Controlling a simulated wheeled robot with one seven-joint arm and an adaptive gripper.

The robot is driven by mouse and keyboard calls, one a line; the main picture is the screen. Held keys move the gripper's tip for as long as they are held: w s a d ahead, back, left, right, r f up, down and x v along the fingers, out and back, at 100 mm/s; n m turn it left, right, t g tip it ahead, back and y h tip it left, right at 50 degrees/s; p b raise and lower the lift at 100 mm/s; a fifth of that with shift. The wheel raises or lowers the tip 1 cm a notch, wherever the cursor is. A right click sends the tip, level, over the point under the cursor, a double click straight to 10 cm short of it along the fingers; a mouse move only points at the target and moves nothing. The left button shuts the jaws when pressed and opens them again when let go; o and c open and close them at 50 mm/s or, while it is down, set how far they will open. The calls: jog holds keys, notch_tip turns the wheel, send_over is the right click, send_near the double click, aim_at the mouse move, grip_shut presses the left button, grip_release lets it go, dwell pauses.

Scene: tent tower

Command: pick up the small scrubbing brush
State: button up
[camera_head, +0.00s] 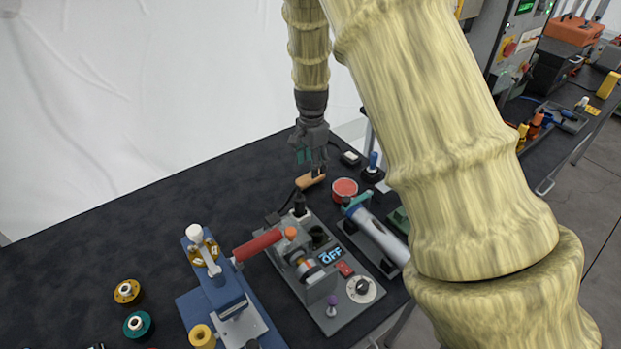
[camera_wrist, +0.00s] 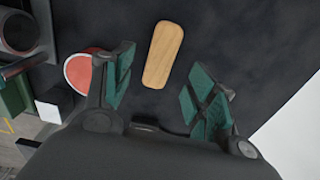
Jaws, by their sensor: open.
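The small scrubbing brush shows as a light wooden block with rounded ends. In the head view the brush (camera_head: 308,180) lies on the dark table right below my gripper (camera_head: 311,163). In the wrist view the brush (camera_wrist: 163,54) lies between and just beyond the fingertips of my gripper (camera_wrist: 160,85), tilted slightly. My gripper is open and empty, with green pads on both fingers. The brush's bristles are hidden, and I cannot tell the exact height gap.
A round red-topped tin (camera_head: 344,188) stands right of the brush; it also shows beside the left finger in the wrist view (camera_wrist: 80,72). A grey device (camera_head: 318,270) with an OFF display and a blue press (camera_head: 222,290) stand nearer. The table left of the brush is clear.

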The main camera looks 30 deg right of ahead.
aim_at(311, 181)
jog(key=shift+a+f+p, duration=0.15)
jog(key=shift+f+p, duration=1.05)
jog(key=shift+f, duration=1.6)
jog(key=c, duration=1.1)
